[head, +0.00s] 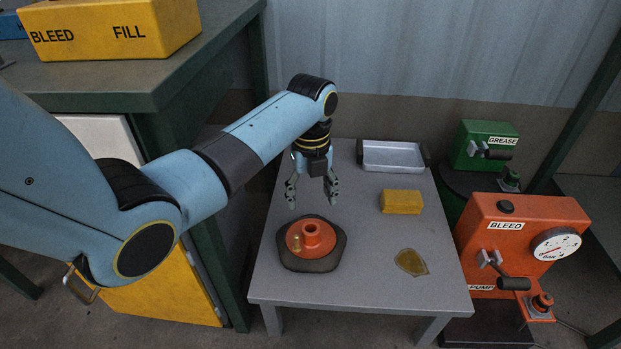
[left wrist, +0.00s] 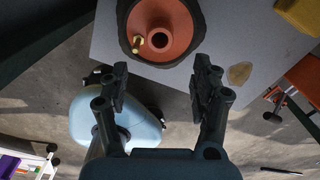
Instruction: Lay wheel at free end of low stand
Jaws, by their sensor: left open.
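An orange wheel (head: 311,237) with a raised round hub and a small brass knob lies flat on a dark pad (head: 312,264). The pad rests on the left part of the low grey stand (head: 375,290). My left gripper (head: 311,197) points down, open and empty, above the stand just behind the wheel, apart from it. In the left wrist view the wheel (left wrist: 172,21) and pad (left wrist: 196,53) show at the top, beyond the open fingers (left wrist: 160,85). My right gripper is in neither view.
On the stand are a metal tray (head: 394,156) at the back, a yellow block (head: 401,202) and a flat amber patch (head: 411,262). An orange pump (head: 520,235) and a green grease unit (head: 483,148) stand right. A taller bench (head: 150,85) is left. The stand's front middle is clear.

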